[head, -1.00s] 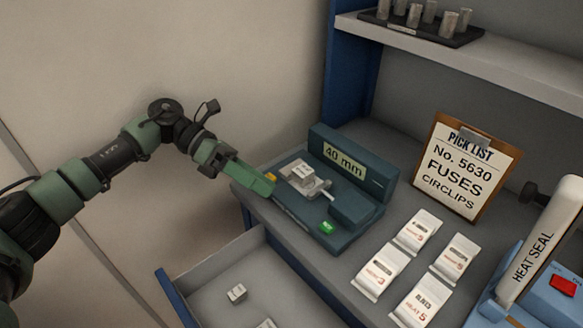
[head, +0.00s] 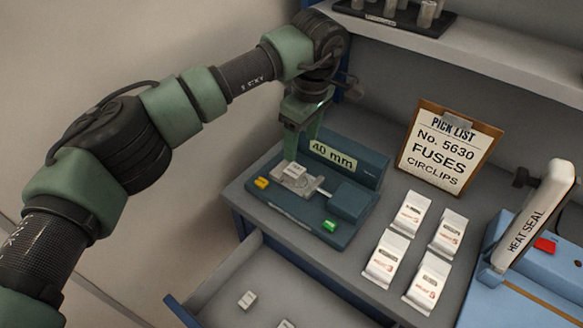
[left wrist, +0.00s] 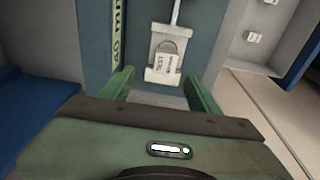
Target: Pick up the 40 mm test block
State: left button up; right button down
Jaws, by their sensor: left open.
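The test block (head: 294,171) is a small pale block with a printed label. It sits on the metal plate of the dark teal measuring device (head: 345,201), whose display reads 40 mm. In the left wrist view the test block (left wrist: 166,64) lies just ahead of the fingers, roughly midway between them. My left gripper (head: 298,146) points down above and behind the block. It is open, with nothing between its green fingers (left wrist: 160,84). My right gripper is not in view.
An open drawer (head: 236,267) below holds small pale blocks (head: 247,300). White packets (head: 410,213) lie right of the device, near a pick list clipboard (head: 449,149) and a blue heat sealer (head: 535,275). A shelf (head: 470,42) with metal cylinders is above.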

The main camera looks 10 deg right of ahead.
aim_at(295, 170)
pick_arm(q)
jog(key=shift+s+a+f, duration=0.15)
jog(key=shift+s, duration=0.15)
jog(key=shift+f, duration=0.4)
jog(key=f+p, duration=0.1)
jog(key=f, duration=0.1)
jog(key=f+p, duration=0.1)
jog(key=f, duration=0.1)
jog(key=f+p, duration=0.1)
jog(key=f, duration=0.1)
jog(key=shift+w+a+f, duration=0.2)
jog(key=shift+w+a, duration=0.15)
jog(key=shift+a, duration=0.05)
jog(key=shift+f, duration=0.3)
jog(key=shift+w+a+f, duration=0.1)
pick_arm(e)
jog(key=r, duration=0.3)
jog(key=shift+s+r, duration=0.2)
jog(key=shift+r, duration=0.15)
pick_arm(q)
jog(key=c, duration=1.2)
grip_shut()
